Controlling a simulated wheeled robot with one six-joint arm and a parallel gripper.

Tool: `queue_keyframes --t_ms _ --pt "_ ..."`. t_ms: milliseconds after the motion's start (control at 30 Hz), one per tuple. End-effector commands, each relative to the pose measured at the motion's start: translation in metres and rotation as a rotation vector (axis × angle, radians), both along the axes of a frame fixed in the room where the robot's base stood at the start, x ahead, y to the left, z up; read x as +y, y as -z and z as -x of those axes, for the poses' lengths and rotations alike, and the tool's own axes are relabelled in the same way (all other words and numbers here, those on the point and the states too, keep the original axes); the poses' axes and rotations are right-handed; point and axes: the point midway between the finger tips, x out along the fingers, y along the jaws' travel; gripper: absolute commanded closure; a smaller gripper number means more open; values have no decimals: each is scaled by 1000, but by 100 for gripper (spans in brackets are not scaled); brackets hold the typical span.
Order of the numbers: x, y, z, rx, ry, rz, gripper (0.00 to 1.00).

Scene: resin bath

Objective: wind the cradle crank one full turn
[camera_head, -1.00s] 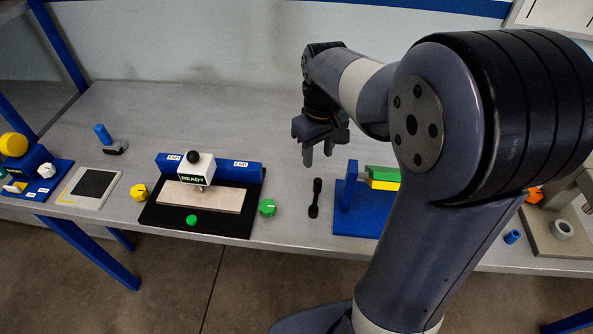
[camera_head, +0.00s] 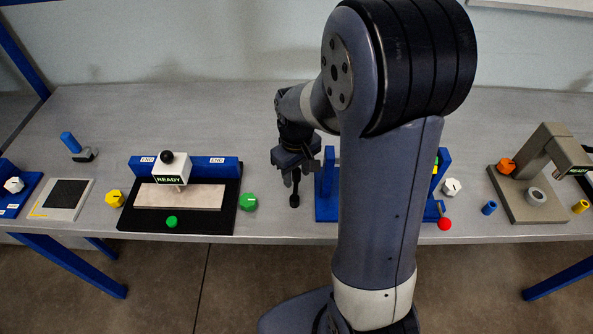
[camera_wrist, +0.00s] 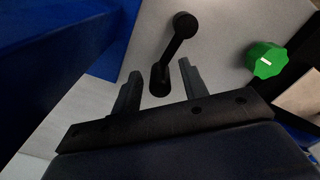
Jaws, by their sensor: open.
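The blue cradle (camera_head: 327,208) stands at the front of the bench, its middle hidden behind my arm. A black bar with rounded ends (camera_head: 295,201) is left of it; the frames do not show whether it joins the cradle. A red ball knob (camera_head: 444,224) sits at the cradle's right front; which of these is the crank I cannot tell. My gripper (camera_head: 291,181) is low over the black bar, pointing down. In the wrist view, my open fingers (camera_wrist: 160,87) lie either side of the near end of the black bar (camera_wrist: 174,50); contact cannot be told.
A green knob (camera_head: 248,202) and a black-based press-like station (camera_head: 228,215) marked READY are to the left. A white knob (camera_head: 452,187), a blue cylinder (camera_head: 489,208) and a grey station (camera_head: 510,209) are to the right. The bench behind is clear.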

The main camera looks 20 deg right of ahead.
Motion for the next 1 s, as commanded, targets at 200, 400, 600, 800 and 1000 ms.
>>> queue_keyframes --t_ms 200,400,600,800,1000 --pt "0 0 0 0 0 0 63" --pt "0 0 0 0 0 0 80" --pt "0 0 0 1 0 0 96" --pt "-1 1 1 3 20 0 100" --pt "-7 1 4 5 125 1 100"
